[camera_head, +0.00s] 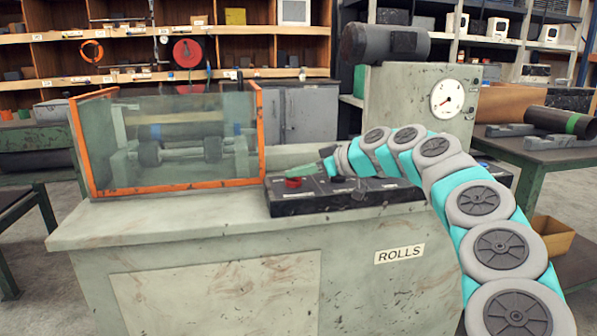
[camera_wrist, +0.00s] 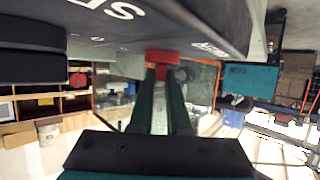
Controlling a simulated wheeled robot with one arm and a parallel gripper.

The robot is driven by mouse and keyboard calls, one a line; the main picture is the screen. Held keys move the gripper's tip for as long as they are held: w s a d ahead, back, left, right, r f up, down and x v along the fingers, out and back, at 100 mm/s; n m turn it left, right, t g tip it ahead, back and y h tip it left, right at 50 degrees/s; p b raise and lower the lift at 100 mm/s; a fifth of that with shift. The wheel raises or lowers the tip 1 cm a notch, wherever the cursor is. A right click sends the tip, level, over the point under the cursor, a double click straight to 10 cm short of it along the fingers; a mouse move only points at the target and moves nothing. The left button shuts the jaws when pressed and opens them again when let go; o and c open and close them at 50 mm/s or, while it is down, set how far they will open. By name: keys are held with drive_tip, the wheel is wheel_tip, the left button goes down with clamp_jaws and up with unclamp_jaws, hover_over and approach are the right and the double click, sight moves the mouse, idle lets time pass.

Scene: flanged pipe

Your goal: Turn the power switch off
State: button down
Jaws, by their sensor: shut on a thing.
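The black control panel (camera_head: 345,197) sits on top of the grey machine. A red knob (camera_head: 293,183), which looks like the power switch, is at the panel's left end. My gripper (camera_head: 298,172) reaches in from the right, with its green fingers at the knob. In the wrist view, which looks upside down, the two dark green fingers (camera_wrist: 161,75) close on the red knob (camera_wrist: 161,57) under the panel's edge. The fingers hide part of the knob, and I cannot read its setting.
Other dark controls (camera_head: 360,192) line the panel to the right of the knob, below my arm. A clear guard box with an orange frame (camera_head: 168,188) stands just left of the panel. A motor housing with a white gauge (camera_head: 447,98) rises behind.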

drive_tip(key=shift+r, duration=0.1)
idle(0.4)
drive_tip(key=c, duration=0.9)
unclamp_jaws()
drive_tip(key=b+v, duration=0.1)
drive_tip(key=v, duration=0.5)
drive_tip(key=shift+d, duration=0.15)
drive_tip(key=shift+s+d+r, duration=0.3)
drive_tip(key=shift+s+d, duration=0.1)
drive_tip(key=shift+d, duration=0.15)
